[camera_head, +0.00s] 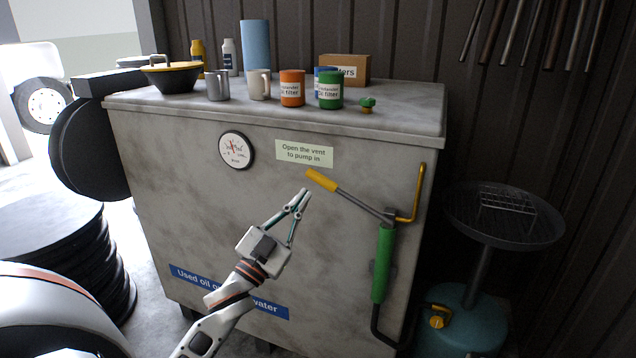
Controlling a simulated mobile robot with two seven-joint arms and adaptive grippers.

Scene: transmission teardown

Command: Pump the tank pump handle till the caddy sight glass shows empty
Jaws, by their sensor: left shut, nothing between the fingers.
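The tank (190,205) is a big grey box with a round dial gauge (237,150) and an "Open the vent to pump in" label (304,153). The pump handle (345,196) is a grey lever with a yellow grip, slanting up to the left from the green pump body (383,265) on the tank's right front. The caddy (466,315) is a teal drum at the lower right under a black pan (504,215); I cannot make out its sight glass. My left gripper (303,197) is shut and empty, just below and left of the yellow grip. My right gripper is not in view.
On the tank top stand a funnel (172,76), mugs, orange (292,88) and green (330,90) oil filters, a box (345,69) and a small green-topped fitting (367,104). A black hose runs from the pump towards the caddy.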

